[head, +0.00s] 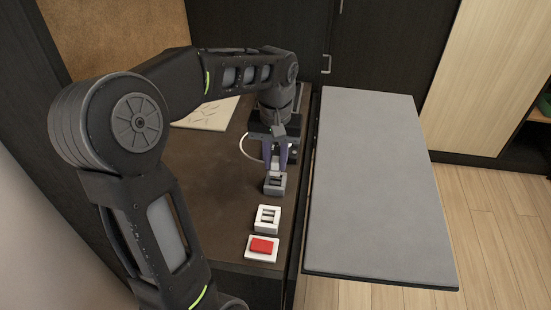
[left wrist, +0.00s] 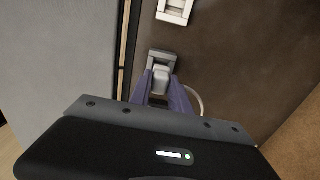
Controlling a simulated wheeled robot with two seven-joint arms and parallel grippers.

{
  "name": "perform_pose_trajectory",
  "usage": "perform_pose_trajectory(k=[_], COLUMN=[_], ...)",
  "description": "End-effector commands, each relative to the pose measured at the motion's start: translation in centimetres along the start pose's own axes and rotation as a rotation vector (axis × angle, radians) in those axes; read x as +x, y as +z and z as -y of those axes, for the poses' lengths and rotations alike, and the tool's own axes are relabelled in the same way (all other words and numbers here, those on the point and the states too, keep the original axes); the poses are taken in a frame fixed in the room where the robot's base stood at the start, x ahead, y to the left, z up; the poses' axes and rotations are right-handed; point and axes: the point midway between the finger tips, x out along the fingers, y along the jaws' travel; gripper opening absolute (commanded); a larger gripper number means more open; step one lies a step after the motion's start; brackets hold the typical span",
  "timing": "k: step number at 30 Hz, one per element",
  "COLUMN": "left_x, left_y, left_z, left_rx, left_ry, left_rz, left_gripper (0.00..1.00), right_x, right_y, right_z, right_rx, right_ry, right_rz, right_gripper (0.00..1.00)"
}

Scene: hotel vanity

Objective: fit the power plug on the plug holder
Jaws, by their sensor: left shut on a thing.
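The power plug (head: 275,168), a small pale grey block, is between the fingers of my left gripper (head: 276,160). In the left wrist view the plug (left wrist: 161,77) sits between the purple fingers. The grey plug holder (head: 274,189), a small slotted block, is just in front of the fingertips on the brown vanity top; it also shows in the left wrist view (left wrist: 161,56). The plug is right at the holder's edge and overlaps it in the picture. I cannot tell whether it is seated or only close. A white cable (head: 244,146) curves beside the gripper.
A white slotted block (head: 267,225) and a white base with a red pad (head: 263,246) stand in line toward the front of the brown top (head: 205,190). A grey slab (head: 370,180) lies to the right. A pale patterned sheet (head: 207,114) lies behind.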

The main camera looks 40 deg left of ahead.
Motion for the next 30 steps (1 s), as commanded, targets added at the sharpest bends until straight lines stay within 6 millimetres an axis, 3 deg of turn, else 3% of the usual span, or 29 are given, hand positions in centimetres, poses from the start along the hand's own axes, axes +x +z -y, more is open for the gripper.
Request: perform_pose_trajectory(k=[30], left_x=[1.5], left_y=[0.0], left_z=[0.0], left_rx=[0.0], left_ry=[0.0], left_rz=[0.0], left_gripper=[0.0], right_x=[1.0], right_y=[0.0], right_z=[-0.4], right_rx=[0.0], right_ry=[0.0], right_rz=[0.0], right_gripper=[0.5])
